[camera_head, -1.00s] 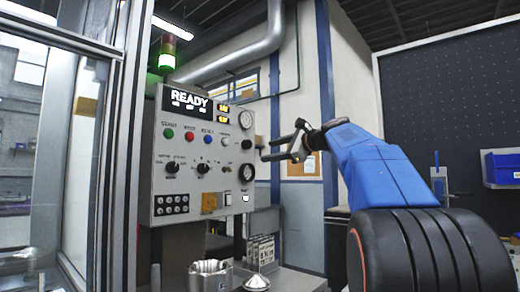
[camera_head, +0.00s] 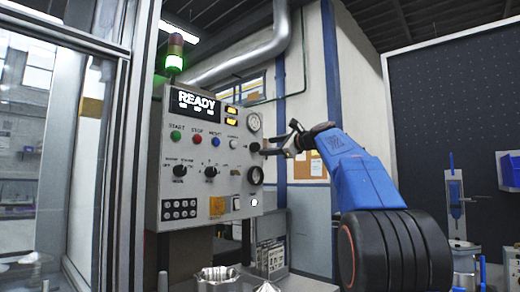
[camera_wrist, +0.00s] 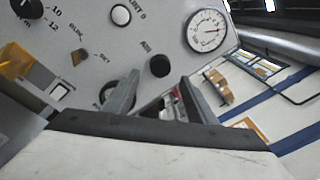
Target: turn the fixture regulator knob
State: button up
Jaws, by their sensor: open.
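A small round black knob (camera_head: 255,147) sits on the grey control panel, just below the pressure gauge (camera_head: 254,122). In the wrist view, the knob (camera_wrist: 159,66) shows whole, with the gauge (camera_wrist: 207,30) to its upper right. I take it as the regulator knob; the small label beside it is hard to read. My gripper (camera_head: 277,139) is open in front of the panel's right edge. In the wrist view my gripper (camera_wrist: 160,77) has its two fingers spread, with the knob just beyond the gap between the tips. Nothing is between the fingers. I cannot see contact with the knob.
Selector knobs (camera_head: 180,170) and coloured buttons fill the panel (camera_head: 165,200). The display reads READY. Machined parts (camera_head: 217,276) stand on a bench below.

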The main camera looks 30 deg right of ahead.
aim_at(258, 148)
jog(key=shift+x, duration=3.1)
jog(key=c, duration=1.1)
